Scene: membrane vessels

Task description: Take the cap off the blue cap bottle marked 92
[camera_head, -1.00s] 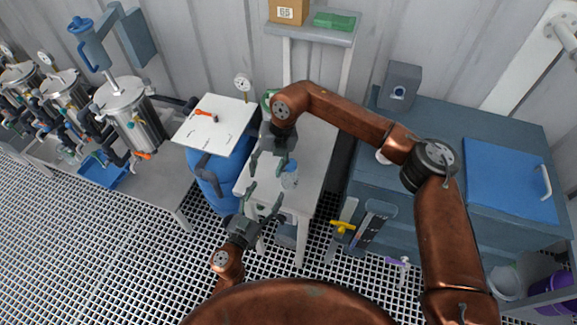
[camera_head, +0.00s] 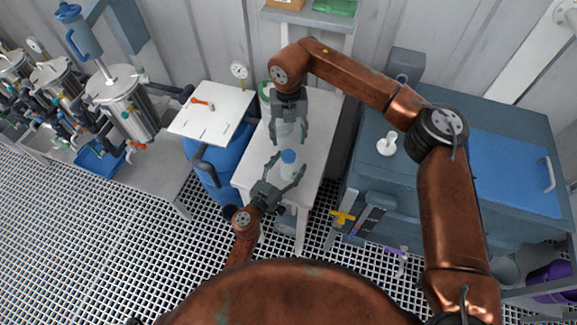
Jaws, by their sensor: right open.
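A small clear bottle (camera_head: 287,170) with a blue cap (camera_head: 288,156) stands upright on the white table; the number 92 is not readable. The cap sits on its top. My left gripper (camera_head: 287,164) is open at the bottle's near side, with one finger on each side of it; whether they touch it I cannot tell. My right gripper (camera_head: 288,137) points down, open and empty, just beyond the bottle in the picture, with its fingers spread wide.
A pale container with green (camera_head: 265,90) stands at the table's back, partly behind my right gripper. The narrow table (camera_head: 318,130) has free room to the right. A blue barrel (camera_head: 228,152) and white board (camera_head: 212,112) are left; a blue-grey bench (camera_head: 365,150) is right.

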